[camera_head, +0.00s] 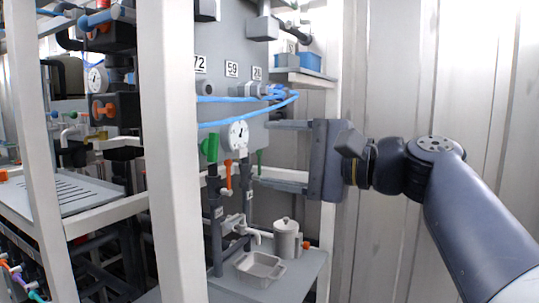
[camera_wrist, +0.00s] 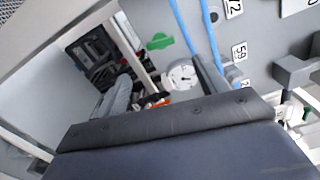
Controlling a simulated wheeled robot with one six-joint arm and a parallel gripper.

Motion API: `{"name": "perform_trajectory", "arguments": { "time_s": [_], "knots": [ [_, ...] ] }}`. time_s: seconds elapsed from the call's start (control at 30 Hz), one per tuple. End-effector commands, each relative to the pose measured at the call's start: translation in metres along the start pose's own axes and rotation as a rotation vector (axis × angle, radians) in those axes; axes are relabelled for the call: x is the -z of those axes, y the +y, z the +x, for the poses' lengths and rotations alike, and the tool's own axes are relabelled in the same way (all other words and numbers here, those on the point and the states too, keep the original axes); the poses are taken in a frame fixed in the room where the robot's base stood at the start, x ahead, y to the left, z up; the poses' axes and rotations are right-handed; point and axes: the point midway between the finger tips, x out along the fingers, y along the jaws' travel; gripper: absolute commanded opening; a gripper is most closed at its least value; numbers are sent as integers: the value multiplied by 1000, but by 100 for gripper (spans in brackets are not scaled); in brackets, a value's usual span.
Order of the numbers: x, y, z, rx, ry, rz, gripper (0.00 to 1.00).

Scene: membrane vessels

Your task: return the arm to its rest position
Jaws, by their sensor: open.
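My arm (camera_head: 480,215) reaches in from the right side of the head view. My gripper (camera_head: 263,153) points left toward the grey panel, with its two fingers wide apart and nothing held between them. In the wrist view my gripper (camera_wrist: 163,84) also shows open, with a round white gauge (camera_wrist: 182,77) beyond the fingers. In the head view the gauge (camera_head: 238,134) is just left of the fingertips. A thin green handle (camera_head: 259,162) appears between the fingers; I cannot tell whether it is in front of or behind them. The fingers' contact with the panel cannot be told.
A white frame post (camera_head: 172,150) stands left of the panel. Blue hoses (camera_head: 220,123) cross above the gauge. A green valve handle (camera_head: 209,148) and an orange handle (camera_head: 229,175) are nearby. A lidded pot (camera_head: 286,240) and a grey tray (camera_head: 260,268) stand below. Corrugated wall (camera_head: 390,80) is behind.

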Motion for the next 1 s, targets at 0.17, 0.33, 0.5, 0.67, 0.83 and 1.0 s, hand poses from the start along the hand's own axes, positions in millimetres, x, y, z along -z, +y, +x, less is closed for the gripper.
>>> {"name": "perform_trajectory", "arguments": {
  "time_s": [0.17, 0.33, 0.5, 0.67, 0.83, 1.0],
  "knots": [
    [0, 0, 0, 0, 0, 0, 69],
    [0, 0, 2, 0, -1, 1, 69],
    [0, 0, 16, 0, -4, 2, 69],
    [-1, -1, 40, -1, -5, 2, 69],
    [-1, -1, 69, -1, -5, 2, 69],
    [-1, -1, 93, -1, -4, 2, 69]
  ]
}}
